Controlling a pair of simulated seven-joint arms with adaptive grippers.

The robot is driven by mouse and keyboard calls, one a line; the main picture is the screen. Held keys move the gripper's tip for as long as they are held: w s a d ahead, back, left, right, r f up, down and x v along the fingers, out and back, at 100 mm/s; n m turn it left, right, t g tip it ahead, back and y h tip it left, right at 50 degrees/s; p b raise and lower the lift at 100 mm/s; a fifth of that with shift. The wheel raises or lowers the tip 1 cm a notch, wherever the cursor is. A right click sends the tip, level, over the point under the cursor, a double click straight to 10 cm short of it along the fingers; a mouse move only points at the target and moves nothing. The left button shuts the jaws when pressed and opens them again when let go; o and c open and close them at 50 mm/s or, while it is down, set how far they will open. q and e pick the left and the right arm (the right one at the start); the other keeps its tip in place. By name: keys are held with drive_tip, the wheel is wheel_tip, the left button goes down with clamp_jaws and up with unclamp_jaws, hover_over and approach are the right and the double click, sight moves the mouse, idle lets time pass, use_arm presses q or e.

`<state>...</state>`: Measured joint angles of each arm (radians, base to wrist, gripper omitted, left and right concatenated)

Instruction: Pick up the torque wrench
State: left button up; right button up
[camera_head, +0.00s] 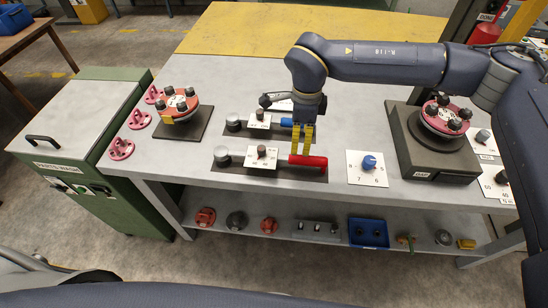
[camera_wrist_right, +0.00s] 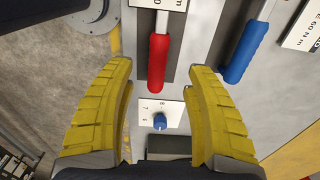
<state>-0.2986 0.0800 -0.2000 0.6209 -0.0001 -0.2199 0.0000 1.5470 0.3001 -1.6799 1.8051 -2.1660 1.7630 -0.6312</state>
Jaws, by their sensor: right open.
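Two torque wrenches lie flat on dark mats on the grey bench. The nearer one has a red handle (camera_head: 310,161), which also shows in the right wrist view (camera_wrist_right: 158,62). The farther one has a blue handle (camera_head: 287,122), at the upper right of the wrist view (camera_wrist_right: 243,52). My right gripper (camera_head: 302,150) points down at the red handle's left end in the head view. In the wrist view its yellow fingers (camera_wrist_right: 160,75) are spread apart with nothing between their pads. The red handle appears beyond the fingertips, centred between them; contact is not visible. My left gripper is out of view.
A white card with a blue knob (camera_head: 369,163) lies right of the red handle. Flanged spools stand on a dark plate at left (camera_head: 178,104) and a dark block at right (camera_head: 428,157). Pink parts (camera_head: 121,149) line the left edge. A lower shelf holds a blue bin (camera_head: 368,233).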

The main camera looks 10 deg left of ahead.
sight(297, 156)
drive_tip(key=shift+a+f, duration=0.1)
drive_tip(key=shift+f, duration=4.55)
drive_tip(key=shift+c, duration=0.3)
drive_tip(key=shift+s, duration=0.1)
clamp_jaws()
